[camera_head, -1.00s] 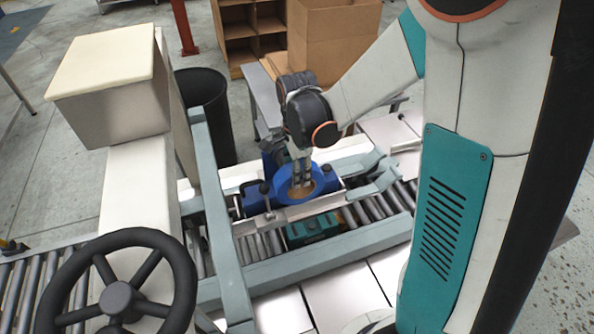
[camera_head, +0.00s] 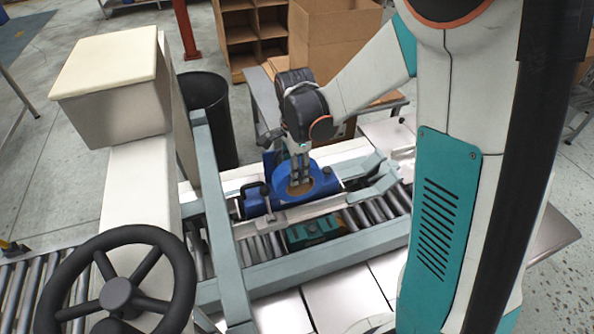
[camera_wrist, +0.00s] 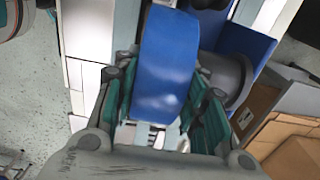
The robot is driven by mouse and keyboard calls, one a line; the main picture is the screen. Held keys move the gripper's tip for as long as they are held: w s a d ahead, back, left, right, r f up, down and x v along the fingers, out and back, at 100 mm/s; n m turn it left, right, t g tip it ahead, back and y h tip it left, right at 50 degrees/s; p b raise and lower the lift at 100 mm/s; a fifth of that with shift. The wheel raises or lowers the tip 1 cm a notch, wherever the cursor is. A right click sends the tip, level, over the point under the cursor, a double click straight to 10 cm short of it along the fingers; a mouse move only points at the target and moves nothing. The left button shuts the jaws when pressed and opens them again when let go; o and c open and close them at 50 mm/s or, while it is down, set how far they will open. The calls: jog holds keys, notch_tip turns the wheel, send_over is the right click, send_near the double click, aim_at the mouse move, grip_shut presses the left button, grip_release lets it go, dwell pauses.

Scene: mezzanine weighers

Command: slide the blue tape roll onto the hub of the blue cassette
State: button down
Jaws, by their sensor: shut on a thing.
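In the wrist view the roll (camera_wrist: 166,65) stands edge-on between the fingers of my gripper (camera_wrist: 165,135). The blue cassette (camera_head: 256,203) lies on the conveyor, partly hidden behind the roll in the head view. It also shows in the wrist view (camera_wrist: 247,43), right of the roll. A grey round part (camera_wrist: 228,80), perhaps its hub, is beside the roll; I cannot tell whether they touch.
A teal object (camera_head: 313,229) sits on the conveyor rollers in front of the cassette. Pale rails (camera_head: 325,252) and a post (camera_head: 222,230) border the conveyor. A black handwheel (camera_head: 118,295) is at the lower left. A black bin (camera_head: 207,110) and cardboard boxes (camera_head: 335,40) stand behind.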

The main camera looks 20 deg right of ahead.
jog(key=shift+w, duration=0.8)
jog(key=shift+w+r, duration=0.15)
jog(key=shift+w, duration=0.65)
jog(key=shift+w+b, duration=0.35)
jog(key=shift+w, duration=0.7)
jog(key=shift+f+b, duration=0.3)
jog(key=shift+f, duration=0.05)
jog(key=shift+f, duration=0.1)
